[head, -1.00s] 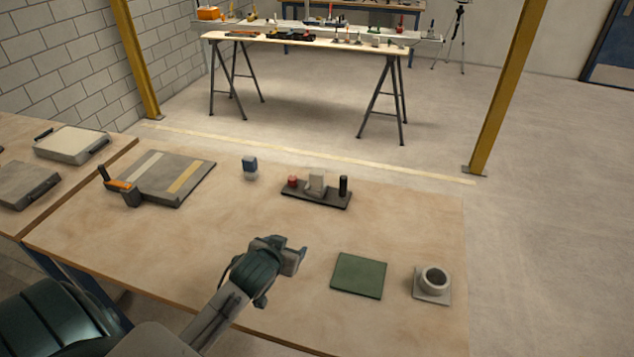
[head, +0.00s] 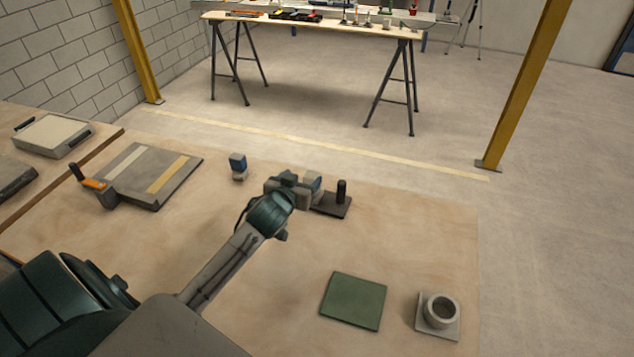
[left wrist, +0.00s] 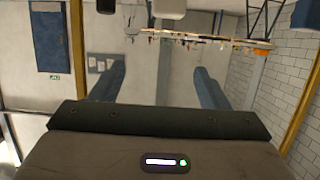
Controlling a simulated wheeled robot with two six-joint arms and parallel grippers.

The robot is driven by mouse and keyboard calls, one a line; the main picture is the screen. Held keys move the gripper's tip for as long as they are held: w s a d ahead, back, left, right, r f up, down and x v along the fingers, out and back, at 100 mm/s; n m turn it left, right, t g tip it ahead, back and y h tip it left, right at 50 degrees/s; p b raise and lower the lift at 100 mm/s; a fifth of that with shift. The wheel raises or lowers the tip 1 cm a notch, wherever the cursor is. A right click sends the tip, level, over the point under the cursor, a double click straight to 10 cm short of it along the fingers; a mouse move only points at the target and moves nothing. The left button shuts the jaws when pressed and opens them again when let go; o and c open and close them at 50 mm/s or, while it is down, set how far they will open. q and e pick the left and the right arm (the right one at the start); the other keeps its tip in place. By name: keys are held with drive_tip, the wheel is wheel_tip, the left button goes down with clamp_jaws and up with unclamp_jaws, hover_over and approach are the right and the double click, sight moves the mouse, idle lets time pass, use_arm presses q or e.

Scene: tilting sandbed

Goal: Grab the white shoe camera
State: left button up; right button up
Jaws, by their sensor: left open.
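The white shoe camera (left wrist: 170,8) shows as a pale rounded block at the top edge of the left wrist view, cut off by the frame. It lies sideways between the lines of my two fingers. In the head view my left gripper (head: 303,186) hides most of it, and I cannot tell whether they touch. The gripper is open; its two blue fingers (left wrist: 157,85) stand apart in the left wrist view with nothing between them. My right gripper is out of view.
A small blue-topped item (head: 238,166) stands left of the gripper. A grey board (head: 150,178) with an orange-marked tool lies further left. A green mat (head: 353,302) and a grey ring on a plate (head: 438,313) lie at front right.

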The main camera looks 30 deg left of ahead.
use_arm(q)
drive_tip(key=b, duration=0.6)
approach(310, 183)
drive_tip(key=w, duration=0.1)
drive_tip(key=p+x, duration=0.1)
drive_tip(key=x, duration=0.6)
drive_tip(key=shift+d+r+p, duration=0.1)
drive_tip(key=shift+p, duration=0.3)
drive_tip(key=x, duration=0.1)
drive_tip(key=p+x, duration=0.1)
drive_tip(key=x, duration=0.1)
drive_tip(key=shift+a, duration=0.3)
drive_tip(key=shift+w+a+f, duration=0.1)
drive_tip(key=shift+w+f, duration=0.3)
drive_tip(key=shift+w, duration=0.05)
drive_tip(key=c, duration=1.1)
drive_tip(key=shift+r, duration=0.1)
drive_tip(key=shift+c, duration=0.2)
